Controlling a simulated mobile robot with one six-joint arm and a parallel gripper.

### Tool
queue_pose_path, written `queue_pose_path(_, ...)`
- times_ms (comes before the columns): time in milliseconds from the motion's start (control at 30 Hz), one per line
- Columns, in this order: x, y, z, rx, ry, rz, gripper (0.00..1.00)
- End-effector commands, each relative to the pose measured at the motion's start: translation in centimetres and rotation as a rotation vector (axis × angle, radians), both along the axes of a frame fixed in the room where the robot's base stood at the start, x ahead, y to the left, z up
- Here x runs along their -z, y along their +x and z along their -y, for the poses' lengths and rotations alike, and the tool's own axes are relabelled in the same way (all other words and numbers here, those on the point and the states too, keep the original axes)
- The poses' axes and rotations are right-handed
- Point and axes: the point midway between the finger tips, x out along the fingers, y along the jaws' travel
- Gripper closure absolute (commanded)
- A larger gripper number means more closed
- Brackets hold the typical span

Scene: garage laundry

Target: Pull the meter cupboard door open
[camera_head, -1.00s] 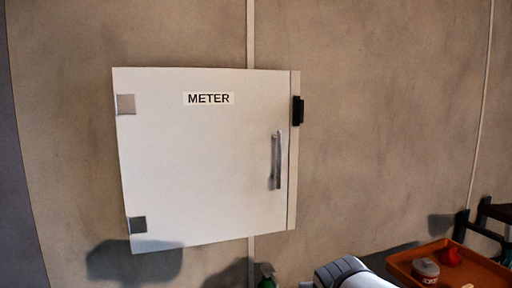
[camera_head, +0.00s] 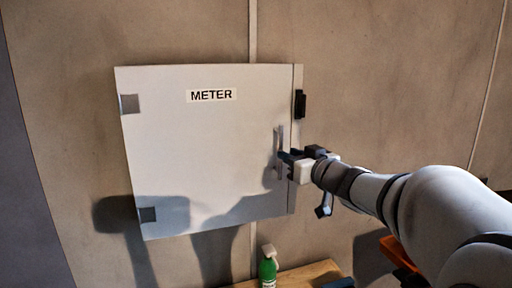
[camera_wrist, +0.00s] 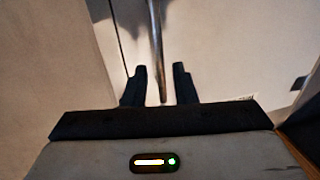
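The white meter cupboard (camera_head: 297,85) hangs on the wall, and its door (camera_head: 200,150), labelled METER, looks shut. Two grey hinge plates are on the door's left edge. The upright metal bar handle (camera_head: 279,136) is near the door's right edge; my gripper partly hides its lower part. My gripper (camera_head: 285,157) is at the handle, reaching in from the right. In the wrist view the handle (camera_wrist: 156,45) runs down between the two dark fingers of my gripper (camera_wrist: 160,78). The fingers are apart, with a visible gap on each side of the bar.
A black latch-like block (camera_head: 299,104) is on the cupboard's right side. A green spray bottle (camera_head: 268,268) stands below on a wooden surface (camera_head: 308,274). An orange tray (camera_head: 396,252) is at lower right, mostly hidden by my arm. The wall left of the cupboard is clear.

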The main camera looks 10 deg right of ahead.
Motion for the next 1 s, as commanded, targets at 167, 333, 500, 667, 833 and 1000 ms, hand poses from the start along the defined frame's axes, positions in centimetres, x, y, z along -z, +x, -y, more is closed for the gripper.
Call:
queue_pose_path(167, -0.1, 2.8, -1.2, -0.001, 0.000, -0.001, 0.75)
queue_pose_path(333, 0.0, 4.2, -1.7, 0.000, -0.001, 0.000, 0.75)
queue_pose_path(500, 0.0, 4.6, -1.8, 0.003, -0.001, 0.000, 0.75)
queue_pose_path(667, 0.0, 4.5, -1.8, 0.004, -0.001, 0.000, 0.76)
queue_pose_path(833, 0.0, 4.5, -1.8, 0.004, -0.001, 0.000, 0.90)
queue_pose_path(1000, 0.0, 4.5, -1.7, 0.004, -0.001, 0.000, 1.00)
